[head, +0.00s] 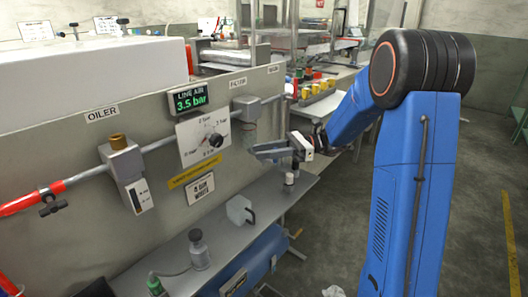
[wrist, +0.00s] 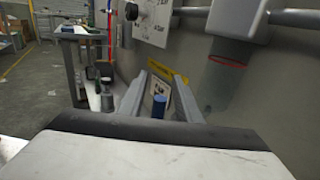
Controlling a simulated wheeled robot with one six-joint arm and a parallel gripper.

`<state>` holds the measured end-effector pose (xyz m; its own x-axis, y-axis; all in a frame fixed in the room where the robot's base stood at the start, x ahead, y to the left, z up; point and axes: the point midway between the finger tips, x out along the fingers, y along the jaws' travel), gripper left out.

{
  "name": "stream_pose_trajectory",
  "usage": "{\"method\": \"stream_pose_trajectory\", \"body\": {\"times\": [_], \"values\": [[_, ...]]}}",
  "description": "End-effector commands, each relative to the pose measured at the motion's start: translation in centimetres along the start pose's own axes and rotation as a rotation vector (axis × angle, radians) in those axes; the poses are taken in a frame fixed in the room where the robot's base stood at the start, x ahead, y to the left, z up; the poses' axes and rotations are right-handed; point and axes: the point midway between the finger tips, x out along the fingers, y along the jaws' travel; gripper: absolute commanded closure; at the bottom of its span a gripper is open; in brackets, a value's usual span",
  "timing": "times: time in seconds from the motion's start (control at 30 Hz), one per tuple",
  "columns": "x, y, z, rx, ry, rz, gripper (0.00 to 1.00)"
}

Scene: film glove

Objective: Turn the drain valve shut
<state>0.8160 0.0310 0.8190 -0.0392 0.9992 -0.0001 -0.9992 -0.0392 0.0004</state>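The filter (head: 246,107) is on the grey panel in the head view, under a label reading FILTER. Its see-through bowl hangs below it and shows in the wrist view (wrist: 225,78), at right, with a red ring inside. I cannot clearly make out the drain valve at the bowl's bottom. My gripper (head: 262,149) is near the panel, below and to the right of the filter. In the wrist view its two fingers (wrist: 157,98) stand apart with the bowl to their right, outside them. A small blue cylinder (wrist: 158,105) shows between the fingers; I cannot tell its distance.
A pressure gauge (head: 203,138), an oiler (head: 125,170) and a green display (head: 188,101) reading 3.5 bar are on the panel. The floor at right is clear.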

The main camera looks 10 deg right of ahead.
Motion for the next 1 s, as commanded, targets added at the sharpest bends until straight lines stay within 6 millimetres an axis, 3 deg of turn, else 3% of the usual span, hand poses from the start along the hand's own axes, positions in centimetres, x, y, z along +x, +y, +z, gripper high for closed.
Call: {"method": "stream_pose_trajectory", "body": {"times": [0.1, 0.23, 0.27, 0.67, 1.0], "values": [[0.0, 0.0, 0.0, 0.0, 0.0, 0.0, 0.69], [0.0, 0.0, 0.0, 0.0, 0.0, 0.0, 0.98], [0.0, 0.0, 0.0, 0.0, 0.0, 0.0, 1.0], [0.2, 0.1, 0.0, -0.028, 0.039, -0.001, 1.0], [1.2, 0.8, -0.9, -0.159, 0.234, 0.001, 1.0]]}}
